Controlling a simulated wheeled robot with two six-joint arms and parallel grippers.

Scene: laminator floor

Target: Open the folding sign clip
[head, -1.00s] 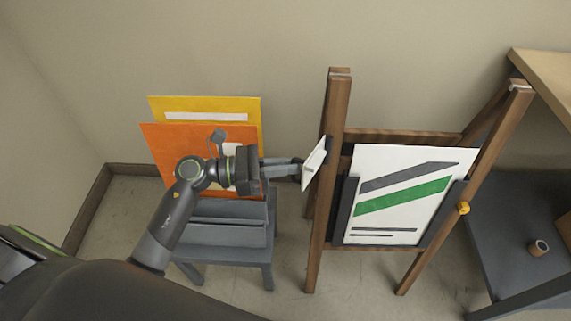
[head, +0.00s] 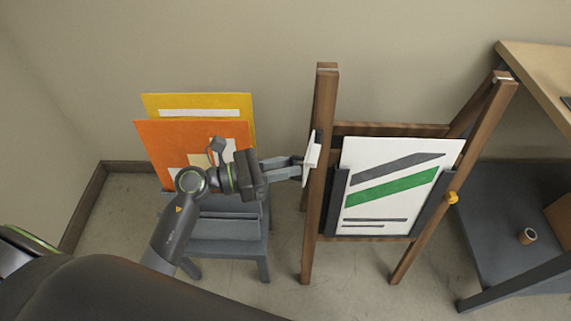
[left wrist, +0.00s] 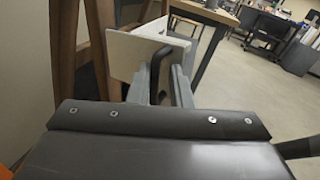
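A white folding clip (head: 310,160) stands at the left post of a wooden easel (head: 322,120). In the left wrist view its white panels (left wrist: 128,55) show at an angle to each other, with a dark curved handle (left wrist: 160,75) on the near side. My left gripper (head: 300,169) is right at the clip. In the left wrist view its two grey fingers (left wrist: 163,72) lie on either side of the handle. Whether they press on it is unclear. My right gripper is not in view.
A white sign with grey and green stripes (head: 395,185) rests on the easel. A shelf with a small roll (head: 527,236) is at right.

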